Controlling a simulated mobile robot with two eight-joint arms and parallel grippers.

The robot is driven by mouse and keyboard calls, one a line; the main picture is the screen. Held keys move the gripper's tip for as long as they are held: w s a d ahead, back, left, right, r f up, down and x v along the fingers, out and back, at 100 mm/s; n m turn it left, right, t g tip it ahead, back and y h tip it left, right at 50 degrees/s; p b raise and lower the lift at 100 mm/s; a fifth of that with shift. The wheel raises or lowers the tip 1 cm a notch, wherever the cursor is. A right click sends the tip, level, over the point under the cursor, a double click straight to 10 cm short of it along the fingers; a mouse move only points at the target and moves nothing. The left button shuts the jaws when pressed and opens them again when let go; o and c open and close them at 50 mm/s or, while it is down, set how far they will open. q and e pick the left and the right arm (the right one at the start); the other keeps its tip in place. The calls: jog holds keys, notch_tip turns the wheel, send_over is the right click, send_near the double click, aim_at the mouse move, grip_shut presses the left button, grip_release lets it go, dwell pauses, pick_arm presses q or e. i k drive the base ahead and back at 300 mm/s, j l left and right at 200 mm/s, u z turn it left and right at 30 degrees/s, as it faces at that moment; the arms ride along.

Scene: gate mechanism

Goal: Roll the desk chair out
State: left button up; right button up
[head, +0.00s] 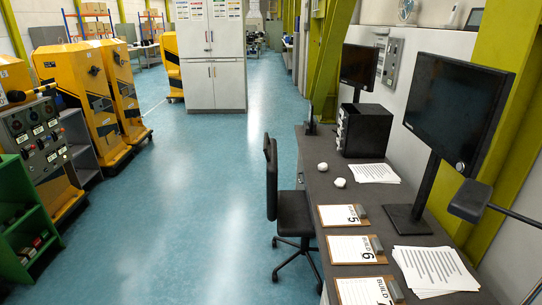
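The black desk chair (295,214) stands at the left side of the long grey desk (320,150). Its tall backrest (271,175) faces left, toward the open floor. Its seat reaches up to the desk edge, and the base with its castors (297,255) rests on the blue floor. I cannot tell how far the seat goes under the desk top. Neither of my grippers shows in this view.
The desk carries monitors (455,108), a black drawer box (365,130), clipboards (354,249) and papers (433,268). Blue floor (190,220) left of the chair is clear. Yellow machines (75,85) and a green shelf (25,225) line the left. White cabinets (214,85) stand behind.

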aim_at(290, 208)
jog(key=i+j+u, duration=0.35)
jog(key=i+j, duration=0.5)
jog(key=i+z, duration=0.25)
jog(key=i, duration=0.25)
jog(key=i+j+z, duration=0.25)
jog(key=i, duration=0.2)
jog(key=i+j+z, duration=0.2)
jog(key=i, duration=0.3)
